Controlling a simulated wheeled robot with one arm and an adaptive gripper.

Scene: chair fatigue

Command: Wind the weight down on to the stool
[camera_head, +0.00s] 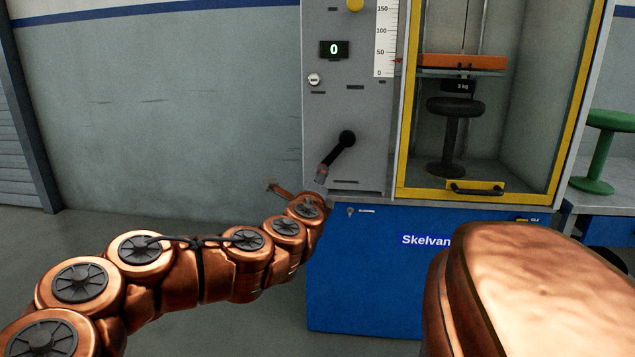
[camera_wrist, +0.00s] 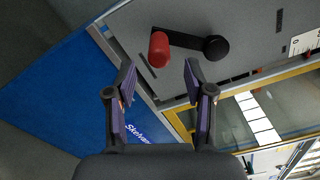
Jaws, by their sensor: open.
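The weight (camera_head: 458,86), a dark block marked "3 kg", hangs under an orange crossbar (camera_head: 462,62) inside the test cabinet. The black round stool (camera_head: 456,107) stands upright just below it, with what looks like a small gap between them. A black crank (camera_head: 347,138) sits on the grey panel; its arm slants down left, and its grip is partly hidden by my arm. In the wrist view the crank's red grip (camera_wrist: 159,48) lies ahead of my gripper (camera_wrist: 158,74), roughly between the fingers' lines. My gripper is open and empty, apart from the grip.
The panel has a display (camera_head: 334,49) reading 0 and a scale (camera_head: 386,40). The cabinet's yellow-framed door, with a handle (camera_head: 478,188), appears closed. The blue base (camera_head: 380,270) stands below. A green stool (camera_head: 603,150) is at the right. Floor at the left is clear.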

